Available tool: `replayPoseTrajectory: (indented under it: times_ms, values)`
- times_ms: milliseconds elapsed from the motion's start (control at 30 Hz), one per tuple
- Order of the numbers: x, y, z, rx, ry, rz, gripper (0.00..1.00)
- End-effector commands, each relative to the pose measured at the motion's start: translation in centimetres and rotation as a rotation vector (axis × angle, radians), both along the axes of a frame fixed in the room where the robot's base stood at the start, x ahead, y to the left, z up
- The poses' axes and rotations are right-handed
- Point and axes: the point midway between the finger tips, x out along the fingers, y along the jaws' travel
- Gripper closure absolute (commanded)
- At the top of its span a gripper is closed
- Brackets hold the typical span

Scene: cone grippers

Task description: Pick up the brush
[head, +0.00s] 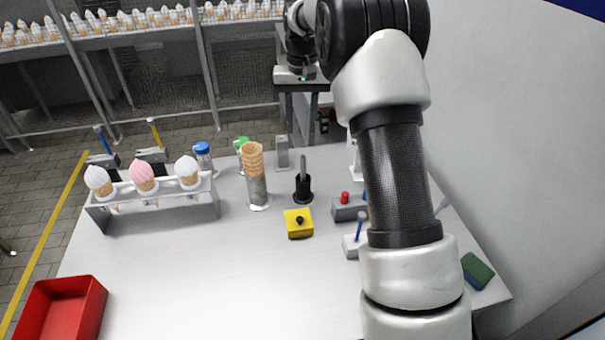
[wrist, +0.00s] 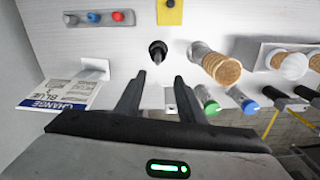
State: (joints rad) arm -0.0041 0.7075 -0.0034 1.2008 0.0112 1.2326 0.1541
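What looks like the brush (head: 303,172) is a thin grey handle standing upright in a black round holder (head: 303,193) on the table (head: 200,270). In the wrist view the black brush and holder (wrist: 157,52) show nearly end-on, ahead of the fingertips and roughly centred between them; bristles are hidden. My gripper (wrist: 158,80) is open, with two dark fingers apart and nothing between them. In the head view my gripper's body, with a green light, is beyond the brush at the table's far side; its fingers are hard to make out there.
A stack of cones (head: 253,160) stands left of the brush, a yellow box (head: 299,230) in front, and a grey block with a red button (head: 345,198) to the right. A cone rack (head: 160,210) and red bin (head: 60,310) are left.

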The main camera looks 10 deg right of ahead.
Motion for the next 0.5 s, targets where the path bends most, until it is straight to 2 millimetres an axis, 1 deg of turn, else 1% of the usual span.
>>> replayPoseTrajectory:
  times_ms: [33,100,300,400,500]
  values:
    - [-0.1,0.0,-1.4,0.0,0.004,0.0,0.65]
    - [-0.1,0.0,-2.9,0.0,0.004,0.0,0.65]
    - [-0.1,0.0,-6.8,-0.001,0.003,0.0,0.65]
    - [-0.1,0.0,-8.0,0.0,0.001,0.0,0.65]
    - [-0.1,0.0,-8.6,0.0,0.0,0.0,0.65]
